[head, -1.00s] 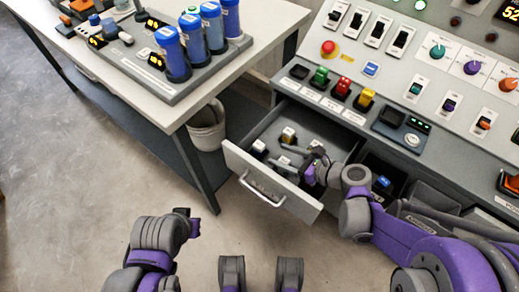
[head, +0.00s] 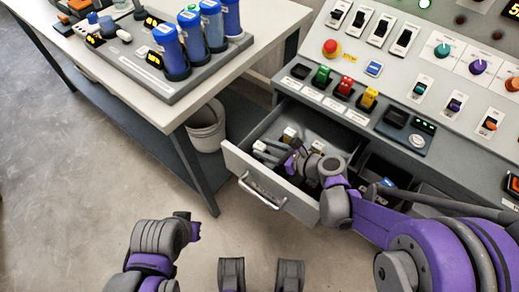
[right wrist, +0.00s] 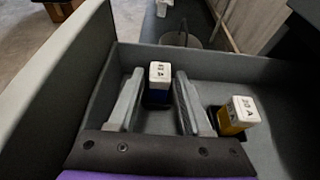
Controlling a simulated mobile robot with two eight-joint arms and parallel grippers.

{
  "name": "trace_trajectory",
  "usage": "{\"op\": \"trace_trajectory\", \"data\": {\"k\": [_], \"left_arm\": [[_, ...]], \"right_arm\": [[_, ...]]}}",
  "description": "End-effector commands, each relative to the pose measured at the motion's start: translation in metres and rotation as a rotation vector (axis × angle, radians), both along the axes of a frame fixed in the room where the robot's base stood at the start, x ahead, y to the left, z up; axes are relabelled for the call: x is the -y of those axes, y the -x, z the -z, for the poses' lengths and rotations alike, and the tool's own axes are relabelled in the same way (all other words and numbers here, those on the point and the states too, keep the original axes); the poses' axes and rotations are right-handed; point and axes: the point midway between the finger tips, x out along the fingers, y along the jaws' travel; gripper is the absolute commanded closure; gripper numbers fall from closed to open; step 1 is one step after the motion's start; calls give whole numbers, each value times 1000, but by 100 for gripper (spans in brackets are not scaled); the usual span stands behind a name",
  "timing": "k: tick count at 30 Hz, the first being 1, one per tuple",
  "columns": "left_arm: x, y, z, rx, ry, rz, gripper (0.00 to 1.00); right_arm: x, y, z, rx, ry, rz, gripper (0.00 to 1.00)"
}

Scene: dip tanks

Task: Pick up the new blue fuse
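In the head view the right gripper (head: 267,151) reaches into the drawer and mostly hides the blue fuse. My left gripper (head: 192,228) is low at the left, away from the drawer; its fingers do not show clearly.
A yellow fuse (right wrist: 232,114) stands just right of my right finger; its cap shows in the head view (head: 290,133). The drawer walls are close around. The panel above holds green (head: 321,75), red (head: 345,86) and yellow (head: 369,98) fuses beside an empty-looking dark socket (head: 300,71).

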Motion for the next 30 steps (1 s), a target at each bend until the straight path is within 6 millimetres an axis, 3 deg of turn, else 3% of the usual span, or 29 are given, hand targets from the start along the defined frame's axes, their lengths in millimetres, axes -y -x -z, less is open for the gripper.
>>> {"op": "trace_trajectory", "data": {"k": [1, 8, 22, 26, 30], "left_arm": [[0, 0, 0, 0, 0, 0, 100], [0, 0, 0, 0, 0, 0, 100], [0, 0, -2, 1, 0, 0, 100], [0, 1, -8, 3, 0, 0, 100], [0, 3, -20, 6, 0, 0, 100]], "right_arm": [[0, 0, 0, 0, 0, 0, 61], [0, 0, 0, 0, 0, 0, 100], [0, 0, -5, 0, 0, 0, 100], [0, 0, -19, 1, -1, 0, 100], [0, 1, -47, 1, 0, 0, 100]]}}
